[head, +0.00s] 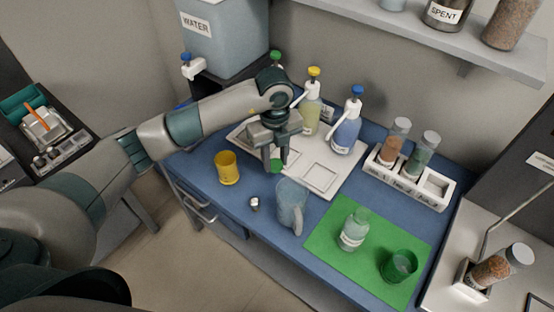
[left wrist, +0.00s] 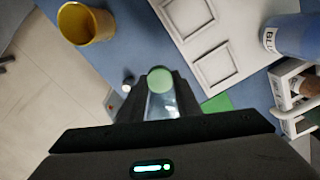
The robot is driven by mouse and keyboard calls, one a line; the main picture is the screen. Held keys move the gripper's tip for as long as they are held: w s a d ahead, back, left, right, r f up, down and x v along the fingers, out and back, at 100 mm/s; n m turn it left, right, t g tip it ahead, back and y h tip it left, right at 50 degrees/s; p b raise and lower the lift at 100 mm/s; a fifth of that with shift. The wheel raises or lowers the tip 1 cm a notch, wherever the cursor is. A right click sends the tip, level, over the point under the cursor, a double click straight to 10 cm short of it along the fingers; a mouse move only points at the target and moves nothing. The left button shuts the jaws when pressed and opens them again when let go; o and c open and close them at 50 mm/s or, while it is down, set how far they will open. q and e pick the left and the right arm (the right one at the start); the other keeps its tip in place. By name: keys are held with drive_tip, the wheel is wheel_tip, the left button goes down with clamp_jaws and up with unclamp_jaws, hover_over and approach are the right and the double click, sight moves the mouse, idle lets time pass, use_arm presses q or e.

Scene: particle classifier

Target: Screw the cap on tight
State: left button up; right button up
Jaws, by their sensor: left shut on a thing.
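My left gripper (head: 276,160) is shut on a small green cap (head: 276,166). It holds the cap above the blue table, near the tray's front left edge. In the left wrist view the round green cap (left wrist: 160,79) shows between the fingertips. A clear bottle (head: 353,231) with a pale label stands upright on the green mat (head: 345,207) to the right. No cap shows on its neck. The gripper and cap are well apart from the bottle. My right gripper is not in view.
A translucent jug (head: 291,204) stands between gripper and mat. A yellow cup (head: 227,169) and a small white-and-dark item (head: 254,204) are nearby. A green cup (head: 398,266) shares the mat. Pump bottles (head: 346,134) and a vial rack (head: 408,183) stand behind.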

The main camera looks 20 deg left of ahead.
use_arm(q)
drive_tip(key=m, duration=0.3)
drive_tip(key=r+m, duration=0.1)
drive_tip(key=m, duration=0.1)
drive_tip(key=shift+s+a+r, duration=0.1)
drive_tip(key=shift+s+a, duration=0.05)
drive_tip(key=shift+s, duration=0.25)
drive_tip(key=s+a+r+n+b, duration=0.1)
drive_tip(key=s+n, duration=0.4)
drive_tip(key=n, duration=1.1)
drive_tip(key=s+a+r+n+b, duration=0.2)
drive_tip(key=s+r+n, duration=0.3)
drive_tip(key=n, duration=1.1)
drive_tip(key=shift+s+a+r+b, duration=0.15)
drive_tip(key=shift+a+r+b, duration=0.15)
drive_tip(key=shift+a+r, duration=0.1)
